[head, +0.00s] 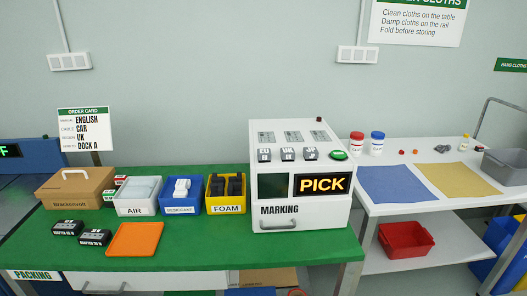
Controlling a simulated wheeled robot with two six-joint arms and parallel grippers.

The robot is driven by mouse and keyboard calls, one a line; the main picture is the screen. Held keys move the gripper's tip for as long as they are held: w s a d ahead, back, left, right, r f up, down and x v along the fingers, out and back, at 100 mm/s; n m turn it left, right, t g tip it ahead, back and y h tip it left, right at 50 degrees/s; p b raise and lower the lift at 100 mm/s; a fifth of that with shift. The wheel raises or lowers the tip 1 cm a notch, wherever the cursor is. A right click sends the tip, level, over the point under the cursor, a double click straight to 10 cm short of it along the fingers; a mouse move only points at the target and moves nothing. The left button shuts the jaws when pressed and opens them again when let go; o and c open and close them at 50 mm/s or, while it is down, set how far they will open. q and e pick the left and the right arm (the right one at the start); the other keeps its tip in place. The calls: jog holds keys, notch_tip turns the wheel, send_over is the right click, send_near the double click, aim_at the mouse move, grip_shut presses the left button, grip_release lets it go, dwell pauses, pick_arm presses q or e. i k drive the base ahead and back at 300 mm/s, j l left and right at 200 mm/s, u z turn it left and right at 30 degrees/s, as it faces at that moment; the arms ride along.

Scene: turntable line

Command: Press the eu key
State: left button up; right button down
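The white marking machine (301,213) stands at the right end of the green table. Its sloped top carries a row of three dark keys with pale labels: a left key (264,155), a middle key (287,154) and a right key (310,153). The labels are too small to read for certain, so I cannot tell which is the eu key. A green round button (338,155) sits to their right. The machine's display (322,184) reads PICK. Neither of my grippers is in view, and nothing covers the keys.
Bins labelled AIR (137,209) and FOAM (227,208), a blue bin (181,209), a cardboard box (75,187), an orange tray (135,239) and two dark adapters stand left of the machine. An order card (84,129) reads UK. A white table (400,209) is at right.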

aim_at(262, 154)
jog(key=i+j+z, duration=0.1)
jog(key=i+j, duration=0.8)
